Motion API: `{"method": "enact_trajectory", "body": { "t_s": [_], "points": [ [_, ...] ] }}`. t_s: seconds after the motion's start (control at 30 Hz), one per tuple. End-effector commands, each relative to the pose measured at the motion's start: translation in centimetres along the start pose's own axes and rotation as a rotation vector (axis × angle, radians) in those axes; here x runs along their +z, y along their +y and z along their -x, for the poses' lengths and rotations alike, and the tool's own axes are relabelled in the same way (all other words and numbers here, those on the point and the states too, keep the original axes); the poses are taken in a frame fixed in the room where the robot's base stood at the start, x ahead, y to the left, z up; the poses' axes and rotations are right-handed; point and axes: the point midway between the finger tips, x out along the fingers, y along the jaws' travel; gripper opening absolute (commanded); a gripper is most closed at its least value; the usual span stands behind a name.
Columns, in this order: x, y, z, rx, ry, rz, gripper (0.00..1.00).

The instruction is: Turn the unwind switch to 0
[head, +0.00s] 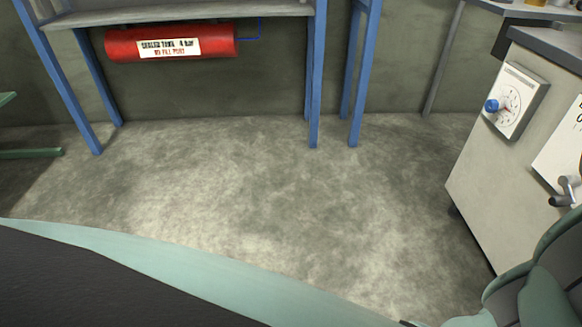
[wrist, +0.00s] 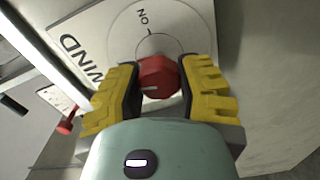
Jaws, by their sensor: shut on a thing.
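The unwind switch is a red faceted knob (wrist: 158,72) on a round pale dial in the wrist view. A white mark on the knob points to the left of the picture, away from the "ON" label and its tick above the knob. The dial plate (wrist: 92,32) carries letters reading "WIND". No 0 can be made out. My gripper (wrist: 157,88) has its yellow-padded fingers on either side of the knob and is shut on it. The head view does not show my gripper or this red knob.
In the head view, a cabinet (head: 482,172) at right carries a dial box (head: 518,102) with a blue knob and metal fittings (head: 566,192). A red tank (head: 118,44) hangs under a blue-legged bench. The floor (head: 260,200) between is clear. Another red part (wrist: 67,122) shows left in the wrist view.

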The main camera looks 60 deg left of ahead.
Motion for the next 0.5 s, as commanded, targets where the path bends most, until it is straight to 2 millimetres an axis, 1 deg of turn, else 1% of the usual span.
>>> {"method": "enact_trajectory", "body": {
  "t_s": [0.03,0.2,0.5],
  "points": [
    [-0.06,-0.45,0.01,-0.004,0.003,0.033,0.01],
    [-0.02,-0.44,0.02,-0.005,0.003,0.119,0.01],
    [0.08,-0.35,0.04,-0.005,-0.001,0.189,0.01]
  ]
}}
